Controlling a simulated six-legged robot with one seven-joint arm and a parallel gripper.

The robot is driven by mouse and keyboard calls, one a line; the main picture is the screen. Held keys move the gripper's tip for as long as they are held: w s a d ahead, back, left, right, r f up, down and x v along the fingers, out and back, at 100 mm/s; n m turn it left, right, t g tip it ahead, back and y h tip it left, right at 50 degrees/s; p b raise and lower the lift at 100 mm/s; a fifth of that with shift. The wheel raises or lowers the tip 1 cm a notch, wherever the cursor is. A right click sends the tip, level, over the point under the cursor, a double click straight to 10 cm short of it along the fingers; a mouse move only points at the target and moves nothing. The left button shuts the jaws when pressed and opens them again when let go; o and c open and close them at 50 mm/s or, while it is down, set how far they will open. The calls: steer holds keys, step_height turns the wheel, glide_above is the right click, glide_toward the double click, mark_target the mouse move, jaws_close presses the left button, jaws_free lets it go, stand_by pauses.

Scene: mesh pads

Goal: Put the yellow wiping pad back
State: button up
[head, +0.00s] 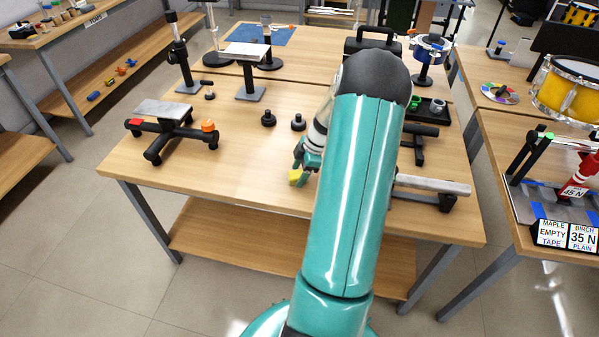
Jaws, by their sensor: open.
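The yellow wiping pad (296,177) shows as a small yellow block near the middle of the wooden table, just left of my arm. My gripper (301,168) is right at the pad, with its dark and teal fingers above and beside it. The gripper is open. I cannot tell whether the fingers touch the pad or whether the pad rests on the table. My teal arm hides the table to the right of the gripper and part of the gripper itself.
A black-footed stand with a metal plate (164,108) stands at left. Two small black knobs (268,118) sit behind the gripper. A metal bar on black supports (432,184) lies right of my arm. Taller stands and a blue mat (277,33) are farther back. The front-left tabletop is clear.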

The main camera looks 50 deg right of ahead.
steer(key=v, duration=1.2)
steer(key=w+a+r+m+h, duration=0.15)
steer(key=a+r, duration=0.25)
steer(key=a, duration=0.4)
steer(key=w+a+r+m+g, duration=0.1)
steer(key=w+a+r, duration=0.25)
steer(key=a, duration=0.35)
steer(key=w+a+r+m+h, duration=0.1)
steer(key=w+a+r, duration=0.1)
steer(key=a+r, duration=0.45)
steer(key=s+a+r+m+t, duration=0.1)
steer(key=s+a+m, duration=0.1)
steer(key=a, duration=0.6)
steer(key=s+a+r+m+t, duration=0.1)
steer(key=s+a, duration=0.4)
steer(key=a, duration=0.2)
steer(key=s+a+r+m+t, duration=0.1)
steer(key=s+a+r+m, duration=0.1)
steer(key=a, duration=0.6)
steer(key=shift+s+a+m+h, duration=0.35)
steer(key=shift+s, duration=0.55)
